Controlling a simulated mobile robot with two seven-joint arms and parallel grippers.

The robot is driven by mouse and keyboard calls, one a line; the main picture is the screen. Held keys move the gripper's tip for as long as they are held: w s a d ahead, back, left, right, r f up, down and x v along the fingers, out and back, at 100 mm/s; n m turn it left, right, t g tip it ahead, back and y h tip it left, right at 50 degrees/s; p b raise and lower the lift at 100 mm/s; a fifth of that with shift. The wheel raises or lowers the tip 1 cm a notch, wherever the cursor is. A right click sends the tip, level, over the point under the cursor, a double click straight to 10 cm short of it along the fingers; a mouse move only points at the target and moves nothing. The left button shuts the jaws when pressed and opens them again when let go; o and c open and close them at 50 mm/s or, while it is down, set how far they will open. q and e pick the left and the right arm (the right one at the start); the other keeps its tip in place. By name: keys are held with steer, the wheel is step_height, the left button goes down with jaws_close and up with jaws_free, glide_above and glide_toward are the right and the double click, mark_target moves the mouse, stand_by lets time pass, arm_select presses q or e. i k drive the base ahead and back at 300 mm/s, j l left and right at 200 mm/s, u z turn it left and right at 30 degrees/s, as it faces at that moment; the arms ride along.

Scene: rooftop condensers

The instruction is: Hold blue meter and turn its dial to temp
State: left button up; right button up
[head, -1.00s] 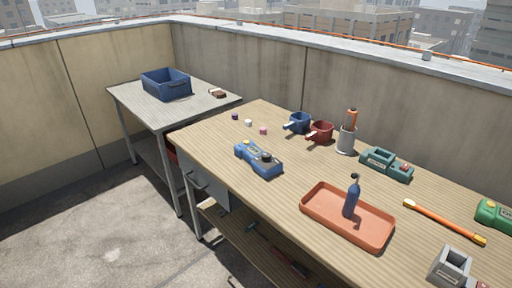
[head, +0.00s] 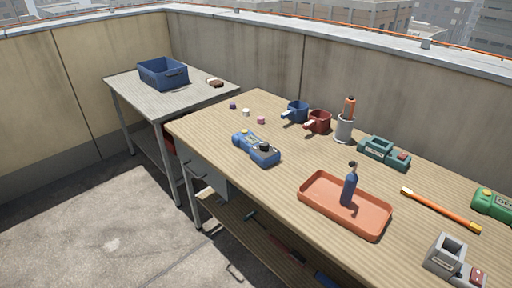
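The blue meter (head: 256,148) lies on the wooden workbench, left of the orange tray. A dark round dial (head: 264,147) sits on its upper face, toward its right end. The markings on the dial are too small to read. Neither of my grippers shows in the head view, and nothing touches the meter.
The workbench (head: 220,165) also holds an orange tray (head: 318,208) with a dark blue bottle (head: 350,190), two mugs, a grey cup with an orange-handled tool, a green holder (head: 378,150), and an orange rod (head: 440,210). A side table (head: 205,100) carries a blue crate (head: 163,76).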

mark_target(264, 145)
steer(key=i+j+z, duration=0.1)
steer(key=z, duration=0.3)
steer(key=j+z, duration=0.15)
steer(key=z, duration=0.2)
steer(key=i+j+z, duration=0.1)
steer(key=z, duration=0.3)
steer(key=j+z, duration=0.45)
steer(key=j, duration=0.4)
steer(key=j+z, duration=0.2)
steer(key=j, duration=1.4)
